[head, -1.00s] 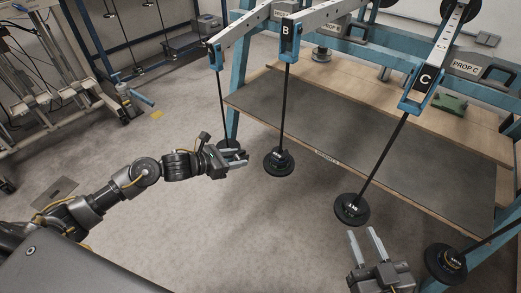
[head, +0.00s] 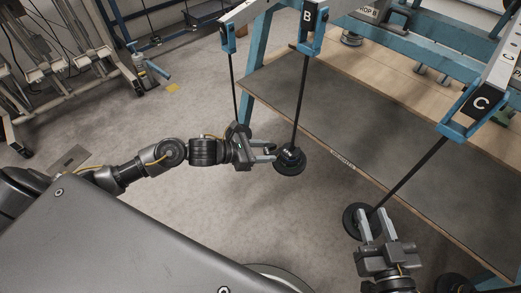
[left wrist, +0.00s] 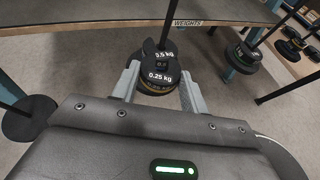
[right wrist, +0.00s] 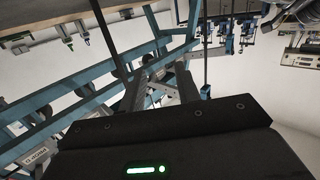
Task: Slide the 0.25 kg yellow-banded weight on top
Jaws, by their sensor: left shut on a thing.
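The 0.25 kg weight (left wrist: 160,77), dark with a thin yellow band, sits between my left gripper's fingers (left wrist: 158,92) in the left wrist view. A disc marked 0.5 kg (left wrist: 163,54) shows just beyond it. In the head view my left gripper (head: 268,152) is at the stack of dark discs (head: 290,160) on the rod hanging from lever B (head: 307,17). I cannot tell whether the held weight rests on the stack. My right gripper (head: 377,222) is parted and empty, close in front of the disc (head: 353,220) under lever C (head: 481,103).
A blue frame (head: 255,88) carries the levers over a dark mat on a wooden shelf (head: 340,140). Another rod (head: 234,90) hangs left of B. A trolley stands at the far left.

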